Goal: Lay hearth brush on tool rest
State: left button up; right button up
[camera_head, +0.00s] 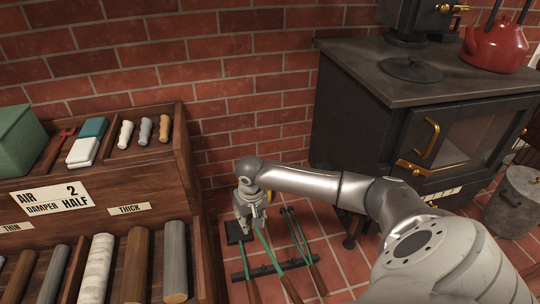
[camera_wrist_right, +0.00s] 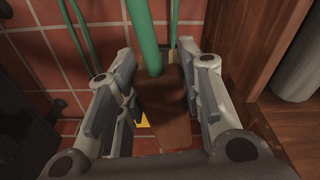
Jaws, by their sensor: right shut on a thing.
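My right gripper (camera_head: 250,212) reaches down over the floor between the shelf and the stove. In the right wrist view its two fingers (camera_wrist_right: 160,105) are closed on the brown block of the hearth brush (camera_wrist_right: 163,98). A thick green shaft runs from this block to the top of that view, and a bit of yellow shows below it. In the head view the green shaft (camera_head: 268,245) slants down from the gripper across the black bar of the tool rest (camera_head: 245,273). I cannot tell whether it touches the bar. My left gripper is not in view.
Beside the brush are a black-ended tool (camera_head: 236,231) and a green double-shafted tool (camera_head: 298,235). The wooden shelf (camera_head: 190,190) stands close on the left, the black stove (camera_head: 350,125) on the right. Red floor tiles (camera_head: 345,262) are bare right of the tools.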

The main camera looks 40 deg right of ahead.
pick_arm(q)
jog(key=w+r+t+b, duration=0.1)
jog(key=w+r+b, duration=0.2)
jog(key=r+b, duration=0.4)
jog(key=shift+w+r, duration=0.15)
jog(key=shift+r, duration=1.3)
pick_arm(e)
jog(key=w+d+f+m, duration=0.1)
jog(key=w+d+f, duration=0.2)
jog(key=d, duration=0.3)
jog(key=w+d+f+m, duration=0.2)
jog(key=w+d+f, duration=0.1)
jog(key=d, duration=0.4)
jog(key=shift+d+f, duration=0.2)
jog(key=shift+f, duration=0.5)
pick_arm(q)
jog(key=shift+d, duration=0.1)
pick_arm(e)
jog(key=shift+w, duration=0.1)
